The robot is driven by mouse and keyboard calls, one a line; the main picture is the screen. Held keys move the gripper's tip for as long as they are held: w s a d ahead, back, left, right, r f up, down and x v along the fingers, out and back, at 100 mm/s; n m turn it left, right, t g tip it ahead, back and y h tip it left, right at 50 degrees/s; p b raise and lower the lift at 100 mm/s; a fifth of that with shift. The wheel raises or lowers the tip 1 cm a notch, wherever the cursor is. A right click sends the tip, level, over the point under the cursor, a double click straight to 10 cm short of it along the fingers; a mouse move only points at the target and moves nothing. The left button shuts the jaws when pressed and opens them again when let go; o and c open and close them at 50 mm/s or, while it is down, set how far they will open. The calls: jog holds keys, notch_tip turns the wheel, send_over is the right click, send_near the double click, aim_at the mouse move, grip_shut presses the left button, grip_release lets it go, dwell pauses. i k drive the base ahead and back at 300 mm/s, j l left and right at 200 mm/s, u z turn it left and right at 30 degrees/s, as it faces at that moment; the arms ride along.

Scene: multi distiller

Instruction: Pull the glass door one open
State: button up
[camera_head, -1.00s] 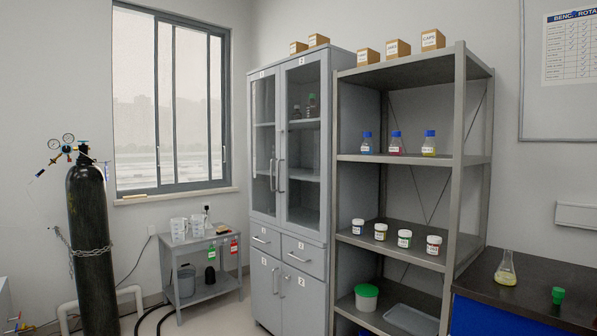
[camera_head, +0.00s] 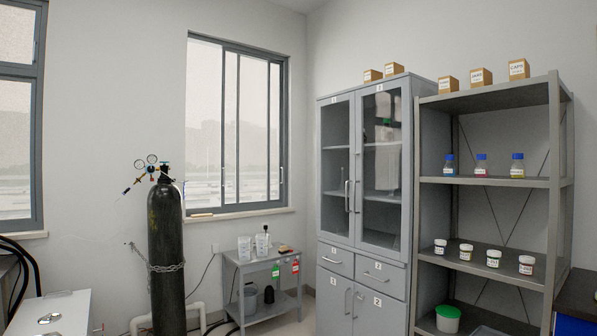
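The grey cabinet (camera_head: 408,160) stands right of the window, with two tall glass doors in its upper half. Glass door one (camera_head: 337,150) is the left one, with a small label at its top. Its upright bar handle (camera_head: 347,195) is near its right edge. Glass door two (camera_head: 382,165) is beside it, with its own handle (camera_head: 357,197). Both glass doors look shut. My gripper is not in view.
A black gas cylinder (camera_head: 166,250) with gauges stands left of a low grey table (camera_head: 262,262). An open shelf rack (camera_head: 490,182) with bottles and jars adjoins the cabinet on the right. A white-topped unit (camera_head: 60,312) is at the lower left.

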aim_at(335, 116)
jog(key=i, duration=0.85)
jog(key=i+l, duration=0.15)
jog(key=i, duration=0.7)
